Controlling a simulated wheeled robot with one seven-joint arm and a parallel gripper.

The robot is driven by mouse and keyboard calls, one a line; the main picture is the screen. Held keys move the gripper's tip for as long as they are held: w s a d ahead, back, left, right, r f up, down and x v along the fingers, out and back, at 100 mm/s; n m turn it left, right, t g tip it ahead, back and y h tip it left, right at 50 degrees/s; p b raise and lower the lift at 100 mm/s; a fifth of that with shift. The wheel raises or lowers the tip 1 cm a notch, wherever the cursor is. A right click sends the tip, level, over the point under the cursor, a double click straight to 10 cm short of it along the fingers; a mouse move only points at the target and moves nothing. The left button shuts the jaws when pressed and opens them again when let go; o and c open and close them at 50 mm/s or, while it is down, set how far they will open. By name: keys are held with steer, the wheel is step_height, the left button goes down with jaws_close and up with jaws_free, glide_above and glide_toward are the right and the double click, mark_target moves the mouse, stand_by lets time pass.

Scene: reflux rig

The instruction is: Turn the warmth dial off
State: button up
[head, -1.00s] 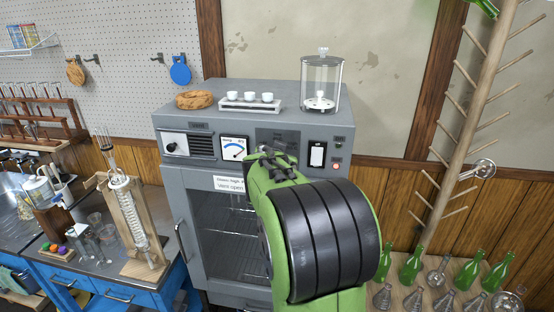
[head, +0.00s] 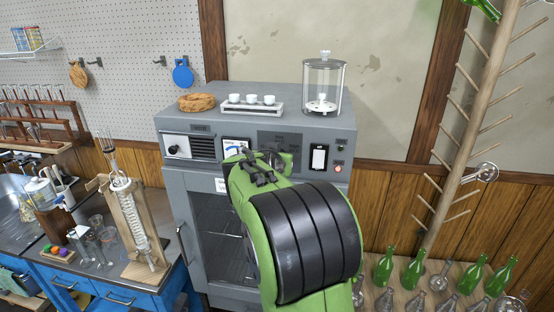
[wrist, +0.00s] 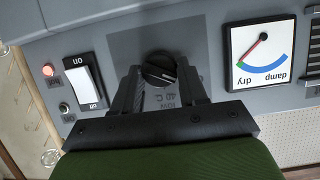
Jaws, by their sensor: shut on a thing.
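The warmth dial (wrist: 160,69) is a black round knob with a pale pointer line on the grey panel, seen upside down in the wrist view. My gripper (wrist: 160,77) has one finger on each side of it and is shut on it. Small lettering below the dial is partly hidden by my gripper. In the head view my gripper (head: 262,160) is at the front panel of the grey cabinet (head: 180,120), and my green and black arm hides the dial.
Beside the dial are a damp/dry gauge (wrist: 262,55), a white rocker switch (wrist: 84,80), a lit red lamp (wrist: 48,70) and an unlit green lamp (wrist: 64,107). Cups on a tray (head: 252,110), a cork ring (head: 197,102) and a glass jar (head: 324,88) stand on top.

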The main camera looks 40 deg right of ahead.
steer(key=o, duration=1)
steer(key=shift+o, duration=0.2)
steer(key=v, duration=1.5)
steer(key=shift+s+a+r+b, duration=0.2)
steer(key=shift+a+b, duration=0.1)
steer(key=shift+b, duration=0.15)
